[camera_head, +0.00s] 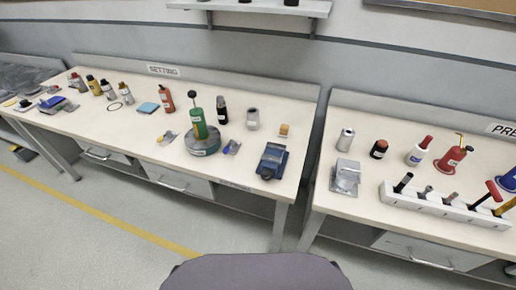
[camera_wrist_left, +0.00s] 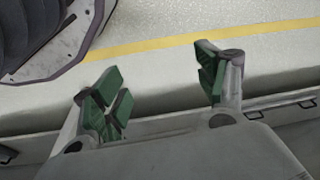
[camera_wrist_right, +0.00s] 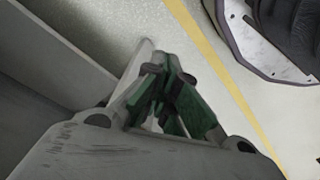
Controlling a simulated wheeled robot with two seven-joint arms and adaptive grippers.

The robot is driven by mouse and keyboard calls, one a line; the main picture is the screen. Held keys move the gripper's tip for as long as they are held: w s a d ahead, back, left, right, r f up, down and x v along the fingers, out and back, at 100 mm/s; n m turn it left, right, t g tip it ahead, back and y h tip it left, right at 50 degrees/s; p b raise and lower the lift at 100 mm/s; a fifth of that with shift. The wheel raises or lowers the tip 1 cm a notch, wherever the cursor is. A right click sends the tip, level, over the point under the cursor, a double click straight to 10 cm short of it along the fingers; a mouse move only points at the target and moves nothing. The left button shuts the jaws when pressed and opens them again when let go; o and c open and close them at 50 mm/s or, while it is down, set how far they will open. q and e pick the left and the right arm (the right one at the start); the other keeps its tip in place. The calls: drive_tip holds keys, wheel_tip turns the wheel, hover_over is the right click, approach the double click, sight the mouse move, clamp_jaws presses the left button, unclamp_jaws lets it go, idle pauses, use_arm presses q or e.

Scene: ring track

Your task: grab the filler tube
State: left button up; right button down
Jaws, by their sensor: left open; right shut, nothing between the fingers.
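I cannot tell for sure which thing is the filler tube; no label on one is readable. In the head view, a white rack (camera_head: 420,202) on the right table holds several upright slim tools and tubes. Behind it stands a red holder (camera_head: 451,158) with a bent yellow piece. On the left table, a green cylinder (camera_head: 198,123) with a dark knob stands on a round base (camera_head: 203,143). My left gripper (camera_wrist_left: 155,84) is open and empty above the floor. My right gripper (camera_wrist_right: 167,92) is shut and empty above the floor. Neither gripper shows in the head view.
The left table (camera_head: 120,130) also carries several bottles, a blue device (camera_head: 271,161) and small parts. A gap separates it from the right table (camera_head: 350,208). A shelf (camera_head: 255,6) hangs above. Open floor (camera_head: 100,230) with a yellow line lies in front.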

drive_tip(key=w+a+r+b, duration=0.1)
drive_tip(key=w+r+b, duration=0.1)
drive_tip(key=r, duration=0.5)
drive_tip(key=w+a+r+b, duration=0.1)
drive_tip(key=w+r+b, duration=0.1)
drive_tip(key=r, duration=0.5)
use_arm(q)
drive_tip(key=w+r+t+h, duration=0.1)
drive_tip(key=w+r+t, duration=0.4)
drive_tip(key=w+r, duration=0.5)
drive_tip(key=w+r+t+h, duration=0.1)
drive_tip(key=w+r+t, duration=0.4)
drive_tip(key=r, duration=1.8)
drive_tip(key=w+r+t+h, duration=0.1)
drive_tip(key=w+r+t, duration=0.4)
drive_tip(key=w+r, duration=1)
drive_tip(key=shift+r+b, duration=0.45)
drive_tip(key=shift+r, duration=0.4)
use_arm(e)
drive_tip(key=s+d+f, duration=0.1)
drive_tip(key=s+f, duration=0.2)
drive_tip(key=f, duration=0.6)
drive_tip(key=s+d+f, duration=0.1)
drive_tip(key=s+f, duration=0.2)
drive_tip(key=f, duration=0.7)
drive_tip(key=s+d+f, duration=0.1)
drive_tip(key=s+f, duration=0.2)
drive_tip(key=f, duration=0.7)
drive_tip(key=shift+s, duration=0.35)
drive_tip(key=shift+d, duration=0.1)
